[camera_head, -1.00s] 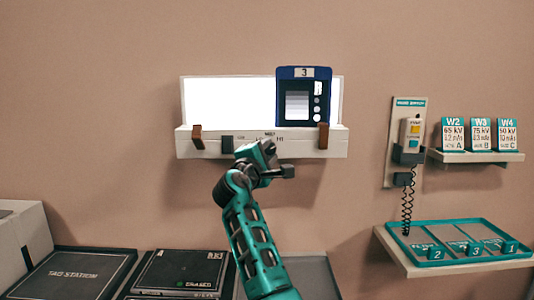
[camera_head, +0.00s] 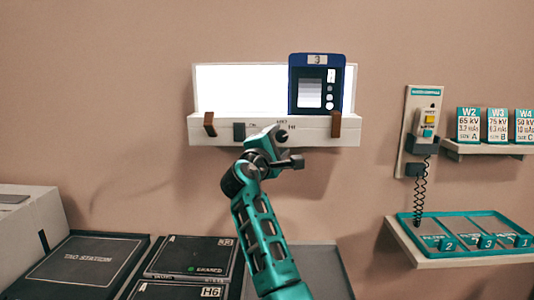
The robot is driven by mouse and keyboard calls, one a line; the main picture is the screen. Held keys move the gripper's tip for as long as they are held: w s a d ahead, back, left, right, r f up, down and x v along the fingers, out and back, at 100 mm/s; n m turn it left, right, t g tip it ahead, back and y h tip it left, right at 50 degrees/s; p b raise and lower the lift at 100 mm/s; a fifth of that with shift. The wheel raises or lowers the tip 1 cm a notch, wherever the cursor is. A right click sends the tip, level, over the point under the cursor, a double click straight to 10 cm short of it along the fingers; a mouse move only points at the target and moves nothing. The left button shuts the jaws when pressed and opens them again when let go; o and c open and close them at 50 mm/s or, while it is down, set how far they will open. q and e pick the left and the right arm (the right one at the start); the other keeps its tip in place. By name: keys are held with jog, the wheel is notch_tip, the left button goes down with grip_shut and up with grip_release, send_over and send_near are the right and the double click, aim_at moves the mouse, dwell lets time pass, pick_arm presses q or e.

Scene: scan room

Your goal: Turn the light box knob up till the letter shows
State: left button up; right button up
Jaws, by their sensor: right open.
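The light box (camera_head: 240,88) is a white wall panel, brightly lit, with a white ledge below it. A dark blue cassette marked 3 (camera_head: 316,60) stands on the ledge at its right, with a grey stepped patch and no letter that I can make out. The dark round knob (camera_head: 281,133) is on the ledge's front face, partly hidden by my gripper. A dark switch (camera_head: 239,132) sits left of it. My right gripper (camera_head: 281,146) is open just in front of and below the knob; contact cannot be told. My left gripper is out of view.
A hand control (camera_head: 424,123) with a coiled cord hangs on the right wall. Cards W2, W3 and W4 stand on a small shelf (camera_head: 485,150). Below is a teal tray (camera_head: 436,219). Black boxes and the tag station (camera_head: 85,262) lie lower left.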

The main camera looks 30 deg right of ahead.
jog(key=v, duration=1.1)
jog(key=shift+s+a+b, duration=0.15)
jog(key=shift+a+b, duration=0.1)
jog(key=shift+b, duration=0.15)
jog(key=shift+a+f, duration=0.1)
